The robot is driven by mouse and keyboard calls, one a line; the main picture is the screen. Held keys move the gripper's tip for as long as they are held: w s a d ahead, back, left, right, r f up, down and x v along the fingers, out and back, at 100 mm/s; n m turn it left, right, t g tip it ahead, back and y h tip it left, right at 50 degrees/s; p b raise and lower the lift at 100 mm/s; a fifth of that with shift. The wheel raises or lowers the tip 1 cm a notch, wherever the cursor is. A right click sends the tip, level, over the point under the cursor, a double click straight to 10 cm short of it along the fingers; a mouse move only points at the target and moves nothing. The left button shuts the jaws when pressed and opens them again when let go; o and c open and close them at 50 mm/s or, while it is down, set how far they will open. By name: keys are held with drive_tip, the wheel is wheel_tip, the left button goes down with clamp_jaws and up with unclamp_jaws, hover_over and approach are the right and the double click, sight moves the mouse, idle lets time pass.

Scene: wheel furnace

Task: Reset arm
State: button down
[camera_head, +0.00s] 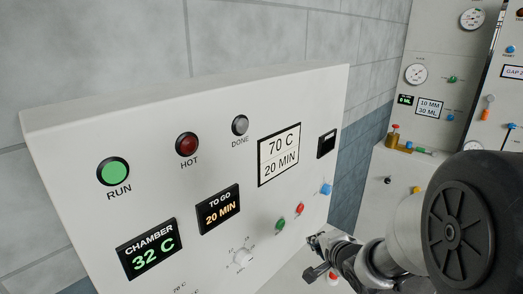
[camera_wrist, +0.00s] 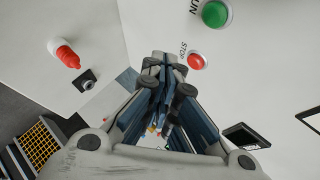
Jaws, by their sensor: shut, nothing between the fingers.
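My gripper (camera_head: 322,243) is in front of the lower right part of the white control panel (camera_head: 70,120) in the head view. In the wrist view my gripper (camera_wrist: 163,65) has its fingers together with nothing between them. A red STOP button (camera_wrist: 196,61) shows just right of the fingertips, and a green RUN button (camera_wrist: 215,14) is above it. I cannot tell whether the fingers touch the panel.
The panel has a lit green RUN lamp (camera_head: 113,171), a CHAMBER display (camera_head: 152,248) reading 32 C and a TO GO display (camera_head: 218,209) reading 20 MIN. A second station with gauges (camera_head: 416,73) stands at the right.

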drive_tip(key=s+d+r+n+g+h, duration=0.1)
drive_tip(key=s+d+r+n+h, duration=0.1)
drive_tip(key=s+r+n, duration=0.3)
drive_tip(key=s+a+r+n+g, duration=0.1)
drive_tip(key=s+n, duration=0.3)
drive_tip(key=s, duration=0.9)
drive_tip(key=s+a+r+n+g+b, duration=0.1)
drive_tip(key=s+a+n+g, duration=0.3)
drive_tip(key=s, duration=0.8)
drive_tip(key=shift+s+r+n+b, duration=0.3)
drive_tip(key=shift+s+r+n, duration=0.05)
drive_tip(key=shift+r+n, duration=0.15)
